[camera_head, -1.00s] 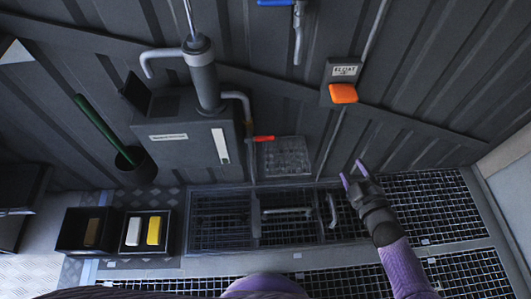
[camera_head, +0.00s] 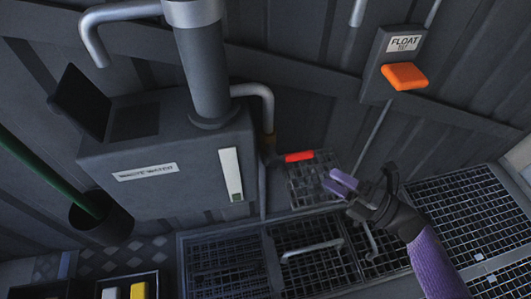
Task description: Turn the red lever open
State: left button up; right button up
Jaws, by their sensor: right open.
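The red lever (camera_head: 299,156) sticks out to the right from the pipe beside the grey tank, roughly level, just above a small grate. My right gripper (camera_head: 336,184) is open, with purple fingertips pointing left. It is a little below and right of the lever in the picture, apart from it, with nothing between its fingers. The fingers overlap the small grate (camera_head: 302,187) in the view. My left gripper is not in view.
The grey tank (camera_head: 165,190) with its pipe (camera_head: 262,92) stands left of the lever. An orange float switch (camera_head: 404,76) is on the wall at upper right. Floor gratings (camera_head: 228,265) lie below. A green-handled brush (camera_head: 45,172) stands at far left.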

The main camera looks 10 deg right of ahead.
aim_at(297, 154)
jog(key=b+x, duration=0.1)
jog(key=x, duration=0.8)
jog(key=shift+w+a+r, duration=0.1)
jog(key=shift+a, duration=0.1)
jog(key=shift+c, duration=0.6)
jog(key=c, duration=0.5)
grip_shut()
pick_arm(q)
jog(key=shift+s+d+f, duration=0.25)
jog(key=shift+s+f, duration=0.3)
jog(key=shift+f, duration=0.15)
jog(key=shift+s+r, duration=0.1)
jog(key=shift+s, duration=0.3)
pick_arm(e)
jog(key=shift+r, duration=0.1)
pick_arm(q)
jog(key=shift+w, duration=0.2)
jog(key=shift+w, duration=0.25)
